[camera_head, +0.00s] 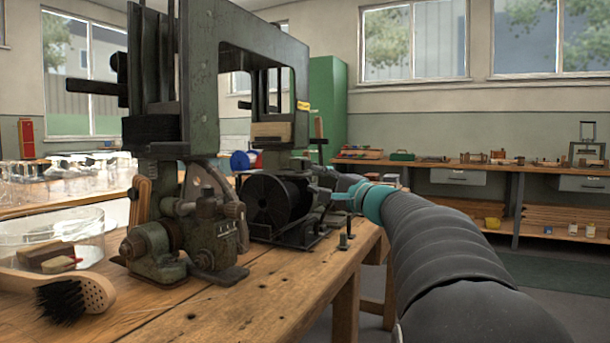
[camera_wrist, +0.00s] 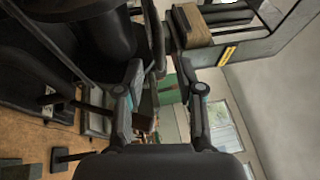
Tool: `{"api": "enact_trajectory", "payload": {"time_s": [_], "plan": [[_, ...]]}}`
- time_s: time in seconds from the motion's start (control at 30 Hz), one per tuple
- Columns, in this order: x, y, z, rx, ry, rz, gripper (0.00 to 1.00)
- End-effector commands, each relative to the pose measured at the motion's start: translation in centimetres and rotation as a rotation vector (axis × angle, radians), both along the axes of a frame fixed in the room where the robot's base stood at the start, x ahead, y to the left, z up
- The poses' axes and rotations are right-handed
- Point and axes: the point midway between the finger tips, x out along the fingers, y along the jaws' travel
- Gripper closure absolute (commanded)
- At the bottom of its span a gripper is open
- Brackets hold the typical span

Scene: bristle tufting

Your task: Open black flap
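The green tufting machine (camera_head: 200,90) stands on the wooden bench, with a black drum (camera_head: 270,198) low on its right side. I cannot tell for sure which dark part is the black flap. My gripper (camera_head: 332,196) reaches in from the right, beside the drum. In the wrist view my gripper (camera_wrist: 159,66) has its two fingers spread apart. A thin, dark, curved piece (camera_wrist: 156,38) shows between and beyond the fingertips, close to the black drum (camera_wrist: 105,35). I see no clear contact with it.
A brush (camera_head: 65,293) and a clear round dish (camera_head: 50,235) lie at the bench's left front. A small dark post (camera_head: 343,240) stands near the bench's right edge, below my gripper. A wooden block (camera_wrist: 192,27) sits on the machine beside the right finger.

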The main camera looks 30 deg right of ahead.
Motion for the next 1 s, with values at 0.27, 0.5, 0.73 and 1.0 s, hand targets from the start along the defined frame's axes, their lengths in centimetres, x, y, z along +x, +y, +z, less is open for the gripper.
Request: {"api": "enact_trajectory", "payload": {"time_s": [0.27, 0.5, 0.73, 1.0], "plan": [[3.7, 1.1, 0.6, 0.001, 0.0, 0.003, 0.63], [4.5, 1.4, 0.7, 0.001, 0.0, 0.003, 0.63], [4.5, 1.4, 0.7, 0.001, 0.0, 0.003, 0.7], [4.5, 1.4, 0.7, 0.0, 0.0, 0.004, 1.0]]}}
